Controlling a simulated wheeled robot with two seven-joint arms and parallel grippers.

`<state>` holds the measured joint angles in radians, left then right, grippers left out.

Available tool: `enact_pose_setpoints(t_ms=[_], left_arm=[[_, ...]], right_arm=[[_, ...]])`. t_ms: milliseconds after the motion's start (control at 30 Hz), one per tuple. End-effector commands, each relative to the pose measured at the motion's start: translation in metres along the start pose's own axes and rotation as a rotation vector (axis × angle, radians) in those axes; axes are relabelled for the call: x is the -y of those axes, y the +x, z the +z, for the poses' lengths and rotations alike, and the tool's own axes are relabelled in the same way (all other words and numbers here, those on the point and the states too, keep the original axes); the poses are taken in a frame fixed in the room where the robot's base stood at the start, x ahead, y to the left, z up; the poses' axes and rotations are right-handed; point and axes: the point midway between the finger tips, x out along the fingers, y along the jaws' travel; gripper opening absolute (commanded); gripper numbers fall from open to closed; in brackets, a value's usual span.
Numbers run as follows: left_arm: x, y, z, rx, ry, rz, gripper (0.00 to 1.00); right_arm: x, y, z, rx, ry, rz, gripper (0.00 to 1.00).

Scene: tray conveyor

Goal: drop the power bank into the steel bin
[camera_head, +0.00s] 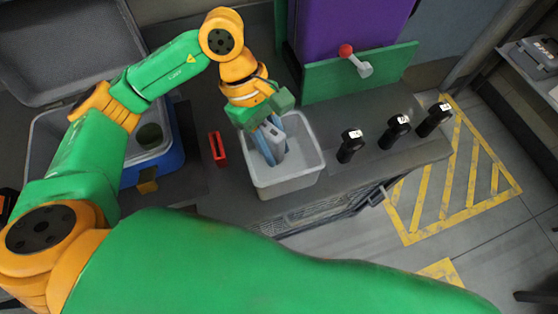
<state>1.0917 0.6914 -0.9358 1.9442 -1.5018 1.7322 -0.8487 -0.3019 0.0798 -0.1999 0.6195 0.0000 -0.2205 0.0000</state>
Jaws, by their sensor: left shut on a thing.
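The light grey steel bin (288,186) stands open on the dark counter near the middle of the view. My left gripper (270,143) points down into the bin's mouth from above. It is shut on a pale grey-blue slab, the power bank (275,137), whose lower part is at or below the level of the rim. The fingers partly cover the power bank. I cannot tell whether it touches the bin's floor or walls. My right gripper is not in view.
Left of the bin lie a red object (218,148) and an open blue-and-grey case (160,172) holding a dark cup (149,136). Right of it stand several black labelled objects (350,147). Behind is a green panel (350,74) with a red-knobbed lever (355,62).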

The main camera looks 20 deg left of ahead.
Motion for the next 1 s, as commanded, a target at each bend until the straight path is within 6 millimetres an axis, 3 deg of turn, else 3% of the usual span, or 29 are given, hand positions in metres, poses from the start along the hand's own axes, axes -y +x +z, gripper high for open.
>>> enact_pose_setpoints(t_ms=[267, 300, 400, 733, 1000], left_arm=[[0.000, 0.005, -0.002, 0.000, 0.001, 0.001, 0.00], [0.000, 0.005, -0.002, 0.000, 0.001, 0.001, 0.43], [0.000, 0.005, -0.002, 0.000, 0.001, 0.001, 0.67], [-0.001, 0.000, -0.003, -0.001, 0.000, 0.002, 0.67], [-0.001, -0.054, -0.003, -0.001, 0.000, 0.004, 0.67]], right_arm=[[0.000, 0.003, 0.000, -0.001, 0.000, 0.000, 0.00], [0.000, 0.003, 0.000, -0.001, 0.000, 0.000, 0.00], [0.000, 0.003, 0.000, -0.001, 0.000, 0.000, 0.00], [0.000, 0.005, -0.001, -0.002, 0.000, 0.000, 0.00], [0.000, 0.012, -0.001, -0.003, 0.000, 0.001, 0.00]])
